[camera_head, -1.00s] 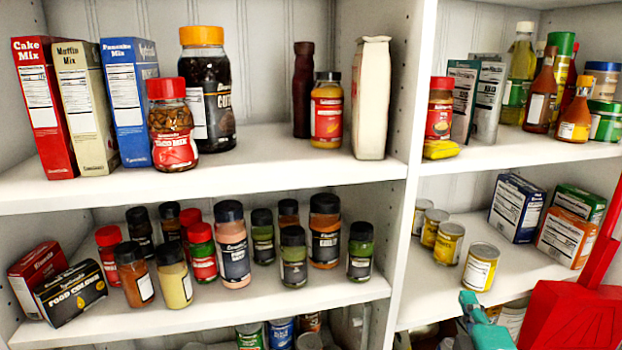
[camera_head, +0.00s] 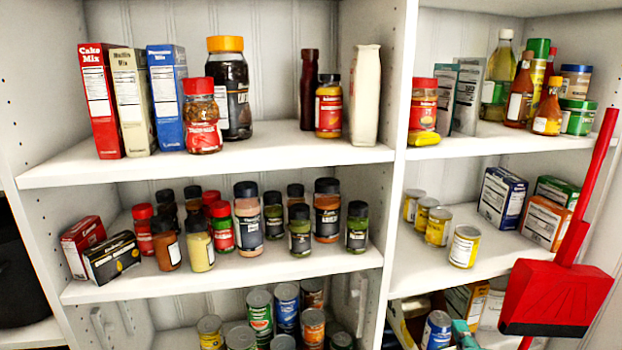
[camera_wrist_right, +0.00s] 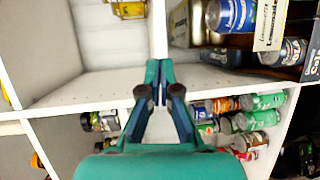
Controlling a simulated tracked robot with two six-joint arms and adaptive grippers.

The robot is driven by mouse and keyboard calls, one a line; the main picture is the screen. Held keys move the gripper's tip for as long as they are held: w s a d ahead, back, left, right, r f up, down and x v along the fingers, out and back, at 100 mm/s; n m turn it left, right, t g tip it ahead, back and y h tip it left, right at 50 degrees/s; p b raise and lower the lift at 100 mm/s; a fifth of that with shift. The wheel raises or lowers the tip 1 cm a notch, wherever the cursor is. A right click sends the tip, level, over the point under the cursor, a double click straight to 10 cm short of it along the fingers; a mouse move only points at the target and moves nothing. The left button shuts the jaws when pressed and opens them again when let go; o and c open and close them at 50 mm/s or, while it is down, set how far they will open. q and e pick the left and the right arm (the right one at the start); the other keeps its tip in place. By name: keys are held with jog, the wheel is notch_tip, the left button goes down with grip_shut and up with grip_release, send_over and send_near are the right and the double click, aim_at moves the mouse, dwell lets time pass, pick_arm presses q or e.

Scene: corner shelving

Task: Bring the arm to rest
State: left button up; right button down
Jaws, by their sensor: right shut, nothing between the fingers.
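My right gripper (camera_head: 463,334) shows as a small teal shape at the bottom edge of the head view, in front of the lower right shelf. Most of its arm is outside the picture. In the right wrist view its fingers (camera_wrist_right: 159,70) are together, with nothing between them. The shelf's white boards lie beyond the fingertips. My left gripper does not show.
A red dustpan (camera_head: 556,293) with a long handle stands in front of the right shelves. A yellow-labelled can (camera_head: 465,247) stands near the middle right shelf's front edge. A taco mix jar (camera_head: 202,128), spice jars (camera_head: 248,215) and lower cans (camera_head: 260,315) fill the left shelves.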

jog(key=s+a+f+m+g+y, duration=0.1)
jog(key=s+a+f+g, duration=0.2)
jog(key=f, duration=0.7)
jog(key=s+a+f+m+g+y, duration=0.1)
jog(key=s+a+f+g+y, duration=0.15)
jog(key=f, duration=0.65)
jog(key=s+a+f+m+g, duration=0.1)
jog(key=s+a+f+g, duration=0.15)
jog(key=f, duration=0.75)
jog(key=s+a+f+m+g+y, duration=0.3)
jog(key=s+a+f+m+g, duration=0.3)
jog(key=s+f+m, duration=0.5)
jog(key=s+r+m+p, duration=0.2)
jog(key=r+p, duration=0.7)
jog(key=r, duration=0.1)
jog(key=s+a+r+m+g+p, duration=0.1)
jog(key=s+r+m+p, duration=0.1)
jog(key=r+p, duration=0.8)
jog(key=shift+s+r+g, duration=0.3)
jog(key=shift+r, duration=0.35)
